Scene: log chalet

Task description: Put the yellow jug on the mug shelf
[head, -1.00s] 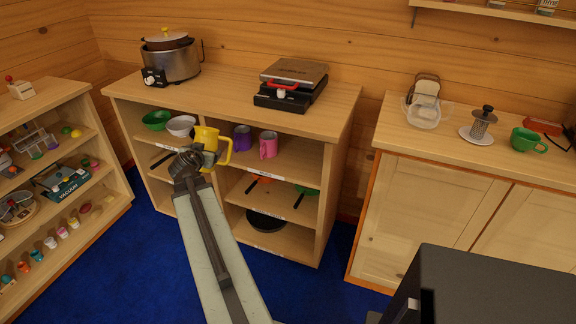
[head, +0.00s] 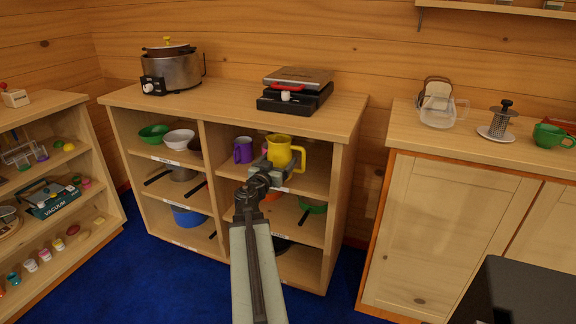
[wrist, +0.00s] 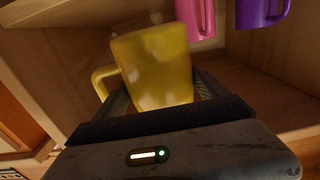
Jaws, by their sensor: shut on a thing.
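The yellow jug (head: 279,152) is upright in my gripper (head: 266,168), at the front of the upper right compartment of the shelf unit. In the wrist view the jug (wrist: 155,68) sits between the two fingers, its handle to the left. The mug shelf (head: 316,184) is this compartment's floor, with a purple mug (head: 243,150) to the left of the jug. The wrist view also shows the purple mug (wrist: 262,12) and a pink mug (wrist: 196,16) beyond the jug. I cannot tell whether the jug's base touches the shelf.
A divider (head: 204,165) closes the compartment's left and a side panel (head: 343,190) its right. Bowls (head: 179,139) stand in the left compartment. Pans lie below. A cooker (head: 172,70) and a grill (head: 295,90) stand on top.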

